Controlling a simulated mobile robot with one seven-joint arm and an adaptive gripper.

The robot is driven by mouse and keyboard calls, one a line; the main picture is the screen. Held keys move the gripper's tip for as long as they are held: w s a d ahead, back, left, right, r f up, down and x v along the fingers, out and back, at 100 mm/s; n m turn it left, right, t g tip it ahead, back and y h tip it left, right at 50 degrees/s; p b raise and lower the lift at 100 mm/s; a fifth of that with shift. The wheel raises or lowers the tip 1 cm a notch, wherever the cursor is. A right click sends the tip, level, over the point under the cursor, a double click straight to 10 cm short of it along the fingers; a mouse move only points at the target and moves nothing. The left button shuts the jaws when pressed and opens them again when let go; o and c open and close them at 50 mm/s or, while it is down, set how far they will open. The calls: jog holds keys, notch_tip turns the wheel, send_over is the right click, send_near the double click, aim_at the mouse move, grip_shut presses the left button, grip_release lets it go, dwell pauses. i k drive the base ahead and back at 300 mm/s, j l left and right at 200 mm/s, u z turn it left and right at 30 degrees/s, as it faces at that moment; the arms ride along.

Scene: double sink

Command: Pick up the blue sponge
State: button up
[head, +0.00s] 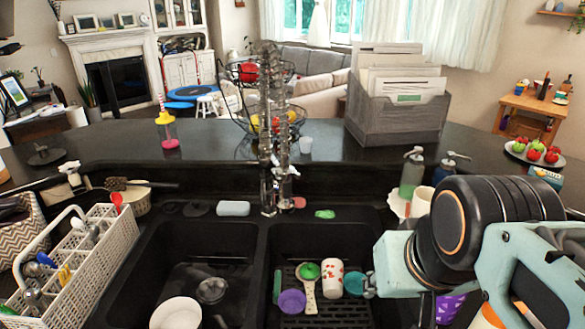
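A pale blue block (233,208), which looks like the blue sponge, lies flat on the black ledge behind the left basin, left of the faucet. Nothing covers it. My arm's teal and black links fill the lower right of the head view, well to the right of the block. The fingers of my gripper do not show in this view.
The black double sink (262,260) holds a white bowl (177,313), a patterned cup (332,277) and a purple bowl (291,301). The metal faucet (268,130) rises right of the block. A white utensil basket (85,260) stands at left. Soap bottles (412,172) stand at right.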

aim_at(239, 208)
jog(key=k+j, duration=0.15)
jog(key=j, duration=0.2)
jog(key=k+j+z, duration=0.1)
jog(key=j, duration=0.3)
jog(key=k+j, duration=0.25)
jog(key=i+j+z, duration=0.1)
jog(key=j, duration=0.8)
